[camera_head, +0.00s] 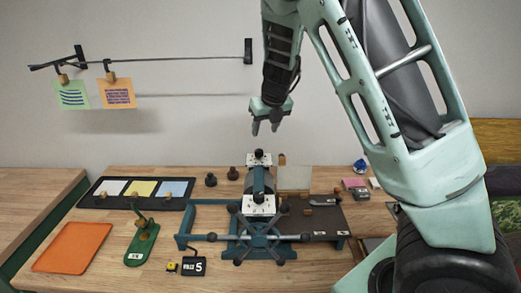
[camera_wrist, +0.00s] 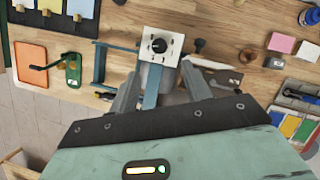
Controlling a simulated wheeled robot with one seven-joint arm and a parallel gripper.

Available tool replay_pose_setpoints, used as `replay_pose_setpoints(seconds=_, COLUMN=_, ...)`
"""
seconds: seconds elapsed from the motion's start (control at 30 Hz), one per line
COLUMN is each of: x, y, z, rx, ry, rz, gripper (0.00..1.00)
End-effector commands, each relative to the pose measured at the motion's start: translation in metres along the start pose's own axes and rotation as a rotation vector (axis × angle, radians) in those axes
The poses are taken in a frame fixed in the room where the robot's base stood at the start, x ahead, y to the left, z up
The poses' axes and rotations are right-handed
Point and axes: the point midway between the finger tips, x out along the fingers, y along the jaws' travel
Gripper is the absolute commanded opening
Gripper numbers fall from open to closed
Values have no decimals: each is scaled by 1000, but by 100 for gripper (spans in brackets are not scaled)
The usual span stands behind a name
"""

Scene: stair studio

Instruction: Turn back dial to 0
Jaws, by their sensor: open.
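The back dial (camera_head: 259,153) is a small black knob on a white plate at the rear top of a blue frame device (camera_head: 205,236). A second white plate with a black knob (camera_head: 258,197) sits nearer the front. In the wrist view, one white plate with a round black dial (camera_wrist: 159,46) and dots around it lies beyond my fingertips; it appears to be the back one. Its exact pointer setting is too small to read. My gripper (camera_head: 265,128) is open and empty, above and apart from the back dial. Its spread fingers (camera_wrist: 163,72) also show in the wrist view.
A small black sign reading 5 (camera_head: 194,266) stands at the front. An orange mat (camera_head: 73,248), a green stand (camera_head: 141,242) and a black tray of coloured squares (camera_head: 116,201) lie left. Small blocks (camera_head: 354,184) lie right. Cards hang from a wall rail (camera_head: 170,59).

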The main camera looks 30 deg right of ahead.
Motion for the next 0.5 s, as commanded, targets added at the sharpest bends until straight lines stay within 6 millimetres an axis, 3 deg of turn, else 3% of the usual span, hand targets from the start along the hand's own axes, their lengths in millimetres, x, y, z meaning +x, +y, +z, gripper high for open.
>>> replay_pose_setpoints(seconds=0.3, x=67, y=-1, z=0, rx=0, ry=3, rz=-2, gripper=48)
replay_pose_setpoints(seconds=0.5, x=95, y=0, z=0, rx=0, ry=1, rz=-1, gripper=48)
